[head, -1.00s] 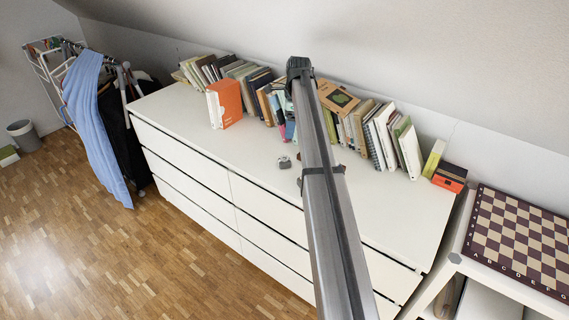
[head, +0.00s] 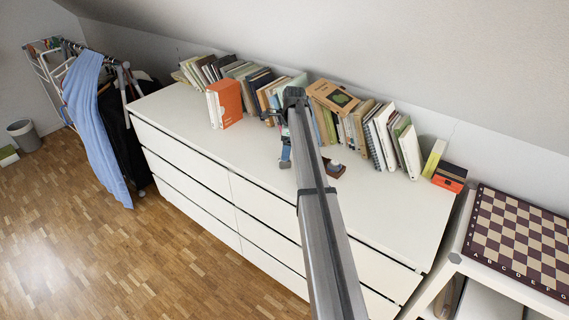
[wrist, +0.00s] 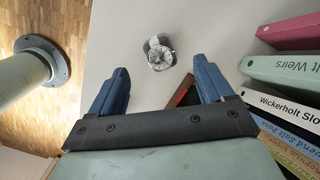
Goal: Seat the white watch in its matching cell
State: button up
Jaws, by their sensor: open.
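The watch (wrist: 159,54) lies on the white dresser top, with a pale strap and a round silver-rimmed face with dark markings. In the wrist view it shows just beyond my blue fingertips, centred between them and not gripped. My gripper (wrist: 160,68) is open and empty; its height above the watch is unclear. In the head view my gripper (head: 286,160) is over the dresser top, and the watch is hidden there. A small reddish-brown box (head: 337,174) stands right of my arm, partly hidden, with something pale at it; its cells cannot be made out. Its edge shows behind my gripper (wrist: 181,95).
A row of books (head: 380,135) lines the back of the dresser (head: 180,120); several book spines (wrist: 285,68) are close on the right in the wrist view. An orange-spined book (head: 228,103) stands at left.

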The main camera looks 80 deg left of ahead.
jog(key=f, duration=0.4)
jog(key=shift+s, duration=0.25)
jog(key=shift+c, duration=0.3)
jog(key=c, duration=1.4)
